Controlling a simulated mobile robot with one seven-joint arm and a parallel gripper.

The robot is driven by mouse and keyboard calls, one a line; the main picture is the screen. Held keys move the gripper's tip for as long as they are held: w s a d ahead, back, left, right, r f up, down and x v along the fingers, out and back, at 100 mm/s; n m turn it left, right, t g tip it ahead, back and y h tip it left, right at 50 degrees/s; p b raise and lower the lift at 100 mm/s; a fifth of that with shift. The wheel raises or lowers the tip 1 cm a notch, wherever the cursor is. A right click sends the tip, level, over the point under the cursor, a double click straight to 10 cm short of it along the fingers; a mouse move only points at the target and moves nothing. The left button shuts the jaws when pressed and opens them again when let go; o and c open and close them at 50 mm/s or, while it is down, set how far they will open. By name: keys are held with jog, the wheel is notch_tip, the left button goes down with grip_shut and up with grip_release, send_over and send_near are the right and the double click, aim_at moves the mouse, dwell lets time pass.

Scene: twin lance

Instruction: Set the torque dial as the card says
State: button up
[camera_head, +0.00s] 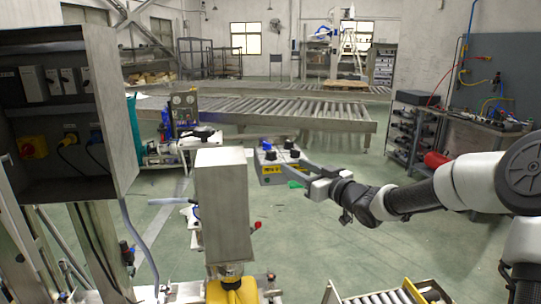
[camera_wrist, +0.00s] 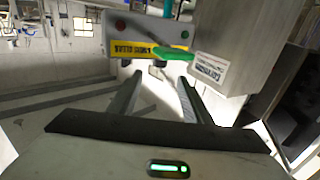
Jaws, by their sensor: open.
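A grey control box (camera_head: 272,173) with dark knobs on top and a yellow label hangs right of a tall metal housing (camera_head: 222,205). I cannot tell which knob is the torque dial. A white printed label (camera_wrist: 211,68) is on the metal housing; I cannot tell whether it is the card. My gripper (camera_wrist: 158,88) is open, its fingers pointing toward the box with nothing seen between them. A green piece (camera_wrist: 172,53) sits at the box's lower edge.
An open electrical cabinet (camera_head: 110,130) stands at the left. A yellow part (camera_head: 232,290) is below the metal housing. A roller conveyor (camera_head: 290,110) crosses behind, and a shelf rack (camera_head: 412,135) stands at the right.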

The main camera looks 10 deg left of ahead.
aim_at(273, 156)
jog(key=x, duration=1.3)
jog(key=shift+w+a, duration=0.15)
jog(key=shift+w, duration=0.05)
jog(key=shift+c, duration=0.4)
jog(key=c, duration=1)
jog(key=shift+o, duration=0.2)
jog(key=b, duration=0.3)
jog(key=shift+f, duration=0.3)
jog(key=shift+m+t+h+b, duration=0.3)
jog(key=shift+t+h+b, duration=0.15)
jog(key=shift+b, duration=0.55)
jog(key=h+b, duration=0.1)
jog(key=b, duration=0.2)
jog(key=shift+f+m+t, duration=0.1)
jog(key=shift+m+t, duration=0.15)
jog(key=shift+m, duration=0.15)
jog(key=h+b, duration=0.1)
jog(key=b, duration=0.2)
jog(key=shift+a+f+m+t+b, duration=0.1)
jog(key=shift+m+t+b, duration=0.2)
jog(key=shift+m+b, duration=0.1)
jog(key=shift+r+m+t+h+b, duration=0.35)
jog(key=shift+h+b, duration=0.2)
jog(key=shift+b, duration=0.6)
jog(key=shift+r, duration=0.1)
